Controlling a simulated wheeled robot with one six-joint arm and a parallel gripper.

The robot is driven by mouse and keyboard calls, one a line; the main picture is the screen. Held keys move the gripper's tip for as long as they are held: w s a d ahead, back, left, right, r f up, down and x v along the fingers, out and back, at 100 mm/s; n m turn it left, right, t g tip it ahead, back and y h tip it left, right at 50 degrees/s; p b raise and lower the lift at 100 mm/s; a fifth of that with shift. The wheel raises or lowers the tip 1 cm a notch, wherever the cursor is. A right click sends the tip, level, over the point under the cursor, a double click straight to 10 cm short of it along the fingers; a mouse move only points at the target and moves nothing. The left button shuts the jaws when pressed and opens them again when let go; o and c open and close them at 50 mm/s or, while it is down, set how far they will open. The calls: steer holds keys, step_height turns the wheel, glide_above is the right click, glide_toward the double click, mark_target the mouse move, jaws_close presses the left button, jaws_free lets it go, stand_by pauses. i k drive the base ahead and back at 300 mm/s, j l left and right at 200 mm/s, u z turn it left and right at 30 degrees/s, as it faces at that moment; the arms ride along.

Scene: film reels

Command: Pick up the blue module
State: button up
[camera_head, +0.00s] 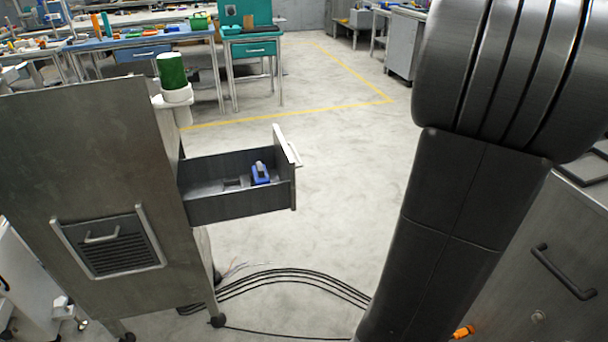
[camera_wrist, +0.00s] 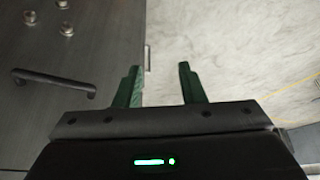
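The blue module (camera_head: 260,175) is a small blue block with a grey top. It sits inside an open drawer (camera_head: 240,206) that sticks out from the right side of a grey metal cabinet (camera_head: 85,160) in the head view. My gripper (camera_wrist: 158,85) shows in the wrist view with its two green fingers apart and nothing between them. Pale floor lies behind the fingers, and a dark panel with a handle is to their left. The module is not in the wrist view. My gripper does not show in the head view, where my dark arm fills the right side.
A green cylinder (camera_head: 171,72) stands in a white holder on the cabinet's side, above the drawer. Black cables (camera_head: 290,280) lie on the floor below. A metal cabinet with a black handle (camera_head: 563,272) is at right. The floor beyond the drawer is clear up to the workbenches.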

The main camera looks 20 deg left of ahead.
mark_target(260, 172)
steer(key=i+j+u, duration=0.1)
steer(key=u, duration=0.3)
steer(key=i+j+u, duration=0.15)
steer(key=u, duration=0.25)
steer(key=i+j+u, duration=0.1)
steer(key=u, duration=0.3)
steer(key=i+u, duration=0.15)
steer(key=u, duration=0.3)
steer(key=i+l+u, duration=0.25)
steer(key=i+j, duration=0.05)
